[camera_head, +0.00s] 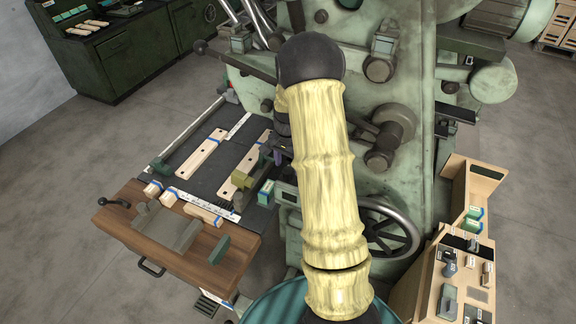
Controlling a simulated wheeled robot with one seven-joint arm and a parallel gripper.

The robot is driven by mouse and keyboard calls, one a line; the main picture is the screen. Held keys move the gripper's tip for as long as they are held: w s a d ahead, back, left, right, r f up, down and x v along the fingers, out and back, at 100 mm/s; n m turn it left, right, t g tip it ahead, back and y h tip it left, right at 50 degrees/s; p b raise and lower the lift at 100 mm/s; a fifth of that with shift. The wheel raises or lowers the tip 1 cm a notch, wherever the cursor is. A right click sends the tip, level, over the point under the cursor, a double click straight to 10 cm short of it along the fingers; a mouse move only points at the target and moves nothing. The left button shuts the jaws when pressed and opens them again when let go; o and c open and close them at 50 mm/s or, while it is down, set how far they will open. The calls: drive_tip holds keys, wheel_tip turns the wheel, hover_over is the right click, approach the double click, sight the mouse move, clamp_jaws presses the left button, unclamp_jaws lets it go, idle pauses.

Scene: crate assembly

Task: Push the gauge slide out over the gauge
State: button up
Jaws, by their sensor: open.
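My gripper (279,156) is a small dark shape at the left side of my yellow-sleeved arm. It is open, above the dark machine bed, and mostly hidden by the arm. A white marked strip (208,207), which looks like the gauge scale, runs along the seam between the bed and the wooden table. I cannot tell for certain which part is the gauge slide. Whether my gripper touches anything is hidden.
Wooden strips (203,148) lie on the dark bed (200,180). The wooden table (135,205) carries a grey-green block (167,226) and small wood pieces. A handwheel (388,232) and the large green machine (440,120) stand right. A cart (450,255) holds parts at lower right.

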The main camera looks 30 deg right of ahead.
drive_tip(key=shift+f, duration=1.1)
drive_tip(key=shift+c, duration=0.5)
clamp_jaws()
drive_tip(key=w+a, duration=0.5)
drive_tip(key=w, duration=0.1)
drive_tip(key=shift+w, duration=0.35)
drive_tip(key=shift+r, duration=0.1)
drive_tip(key=shift+o, duration=0.5)
unclamp_jaws()
drive_tip(key=shift+s, duration=0.1)
